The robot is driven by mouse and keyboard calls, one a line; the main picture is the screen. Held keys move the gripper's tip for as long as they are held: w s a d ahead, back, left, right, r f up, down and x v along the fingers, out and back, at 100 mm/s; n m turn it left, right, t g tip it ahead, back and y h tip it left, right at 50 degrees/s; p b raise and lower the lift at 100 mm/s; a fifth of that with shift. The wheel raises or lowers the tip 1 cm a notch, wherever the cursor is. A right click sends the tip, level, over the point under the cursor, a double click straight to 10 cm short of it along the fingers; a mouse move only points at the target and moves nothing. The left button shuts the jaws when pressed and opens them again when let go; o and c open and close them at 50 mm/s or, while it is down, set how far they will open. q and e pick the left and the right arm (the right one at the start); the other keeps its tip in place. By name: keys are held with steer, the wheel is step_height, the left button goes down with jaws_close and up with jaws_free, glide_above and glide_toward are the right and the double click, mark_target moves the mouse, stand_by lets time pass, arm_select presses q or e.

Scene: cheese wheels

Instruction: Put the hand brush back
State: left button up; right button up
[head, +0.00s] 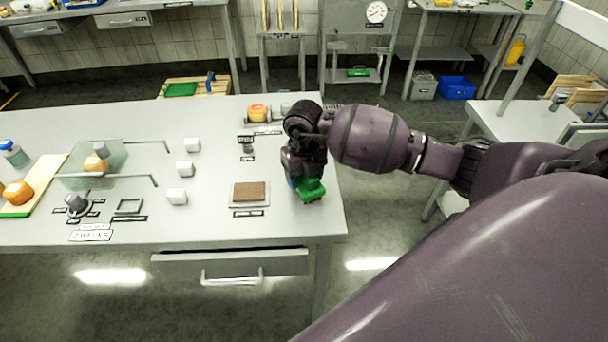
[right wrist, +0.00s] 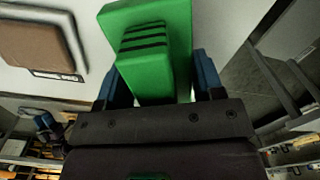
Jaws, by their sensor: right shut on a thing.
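The hand brush (head: 311,190) is green and is held in my right gripper (head: 303,180) at the right end of the grey table (head: 210,222). In the right wrist view the brush (right wrist: 155,55) shows as a green block with dark stripes, between the two blue fingers of the gripper (right wrist: 155,85). The fingers are shut on it. Whether the brush touches the table top or hangs just above it, I cannot tell. My left gripper is not in view.
A brown pad on a light tray (head: 249,193) lies left of the brush. White cubes (head: 185,169), a clear guard (head: 90,165) and an orange cheese wheel (head: 18,193) are further left. Another orange wheel (head: 258,113) stands at the back. A drawer (head: 230,263) is below the front edge.

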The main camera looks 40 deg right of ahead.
steer(key=shift+r, duration=0.1)
steer(key=o, duration=0.9)
step_height(320, 180, up, 12)
stand_by(0.3)
stand_by(0.4)
